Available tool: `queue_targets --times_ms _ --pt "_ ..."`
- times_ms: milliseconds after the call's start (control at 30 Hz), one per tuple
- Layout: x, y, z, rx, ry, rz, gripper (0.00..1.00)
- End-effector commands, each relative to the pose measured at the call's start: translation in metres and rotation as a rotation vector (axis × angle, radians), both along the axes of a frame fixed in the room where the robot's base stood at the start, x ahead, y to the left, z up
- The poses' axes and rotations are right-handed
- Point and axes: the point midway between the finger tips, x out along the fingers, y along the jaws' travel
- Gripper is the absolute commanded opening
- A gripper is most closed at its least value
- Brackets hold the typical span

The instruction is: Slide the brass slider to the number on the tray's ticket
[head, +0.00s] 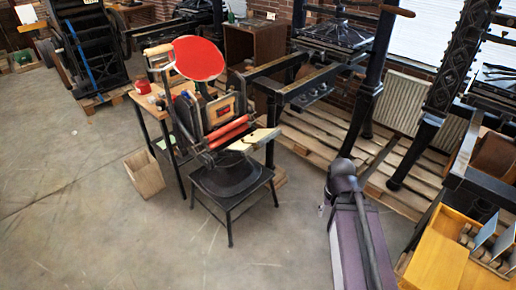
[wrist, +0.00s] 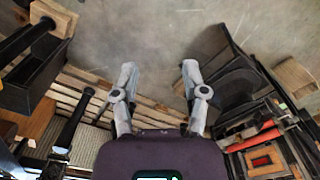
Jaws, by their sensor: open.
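I cannot make out the brass slider, the tray or its ticket in either view. My gripper (wrist: 158,78) shows in the wrist view with its two grey fingers spread apart and nothing between them. It is above the floor, away from any work surface. My purple and grey arm rises at the lower right of the head view; the fingertips cannot be told there. A black press with a red round disc (head: 198,60) and red rollers (head: 227,131) stands mid-view. Part of it also shows at the right of the wrist view.
A black stool (head: 231,182) stands before the press, with a wooden box (head: 144,174) on its left. A yellow-topped bench (head: 436,262) with small items is at the lower right. Large iron presses and pallets (head: 320,150) fill the back right. The left floor is clear.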

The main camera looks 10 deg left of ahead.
Motion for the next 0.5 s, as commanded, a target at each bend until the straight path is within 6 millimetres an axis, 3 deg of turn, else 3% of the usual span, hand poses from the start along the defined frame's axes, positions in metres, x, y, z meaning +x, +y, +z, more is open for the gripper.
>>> queue_targets --times_ms 100,333,500 --pt "0.0 0.0 0.0 0.0 0.0 0.0 0.66" --pt "0.009 0.007 -0.01 0.035 -0.017 0.035 0.66" --pt "0.031 0.023 -0.03 0.123 -0.064 0.118 0.66"
